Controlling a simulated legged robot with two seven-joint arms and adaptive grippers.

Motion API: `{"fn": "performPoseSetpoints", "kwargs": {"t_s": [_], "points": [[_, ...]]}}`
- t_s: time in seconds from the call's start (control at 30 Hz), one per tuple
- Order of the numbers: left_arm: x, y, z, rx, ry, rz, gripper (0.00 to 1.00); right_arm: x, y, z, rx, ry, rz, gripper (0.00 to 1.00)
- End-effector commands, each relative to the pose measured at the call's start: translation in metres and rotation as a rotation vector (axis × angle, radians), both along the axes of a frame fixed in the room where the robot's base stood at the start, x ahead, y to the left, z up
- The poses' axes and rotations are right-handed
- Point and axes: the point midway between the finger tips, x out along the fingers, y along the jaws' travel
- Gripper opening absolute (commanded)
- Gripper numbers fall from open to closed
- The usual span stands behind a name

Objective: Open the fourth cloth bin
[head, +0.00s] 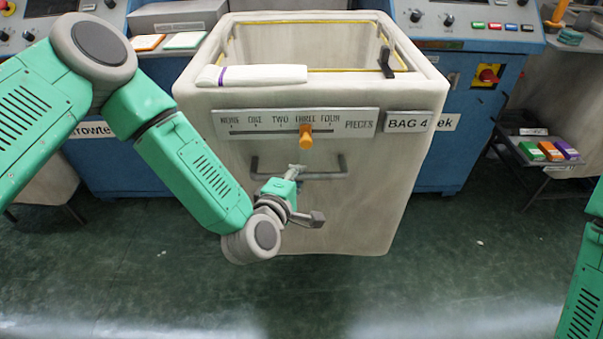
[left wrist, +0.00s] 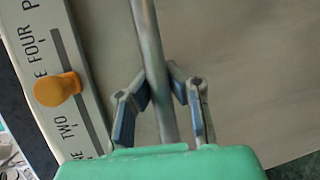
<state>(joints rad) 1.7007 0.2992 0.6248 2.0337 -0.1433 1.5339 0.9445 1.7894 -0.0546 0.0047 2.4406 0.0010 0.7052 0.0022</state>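The pale cloth bin (head: 390,190) marked "BAG 4" stands in the middle of the head view, its top showing a yellow-trimmed opening. A grey bar handle (head: 328,176) runs across its front and crosses the left wrist view (left wrist: 147,40). My left gripper (head: 295,171) is at the middle of this handle. In the left wrist view its two fingers (left wrist: 160,90) lie on either side of the bar, and their tips appear to touch it. My right gripper is outside the views; only part of the right arm shows at the right edge.
Above the handle is a "PIECES" scale with an orange knob (head: 306,138), also in the left wrist view (left wrist: 57,89). Blue machines (head: 470,120) flank the bin. The green floor (head: 450,270) in front is clear.

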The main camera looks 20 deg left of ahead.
Motion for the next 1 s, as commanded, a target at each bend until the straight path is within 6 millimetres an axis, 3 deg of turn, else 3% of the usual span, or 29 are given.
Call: {"fn": "performPoseSetpoints", "kwargs": {"t_s": [0.03, 0.1, 0.53, 1.0], "points": [[0.001, 0.006, -0.001, 0.006, 0.001, 0.014, 0.15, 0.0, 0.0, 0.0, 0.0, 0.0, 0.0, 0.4], [0.001, 0.005, -0.001, 0.006, 0.001, 0.012, 0.36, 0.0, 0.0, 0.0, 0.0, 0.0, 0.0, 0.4], [-0.008, 0.0, 0.001, 0.006, 0.002, 0.004, 0.36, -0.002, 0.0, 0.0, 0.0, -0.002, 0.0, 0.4], [-0.097, 0.015, 0.015, 0.004, 0.005, 0.005, 0.36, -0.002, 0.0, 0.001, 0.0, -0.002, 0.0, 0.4]]}}
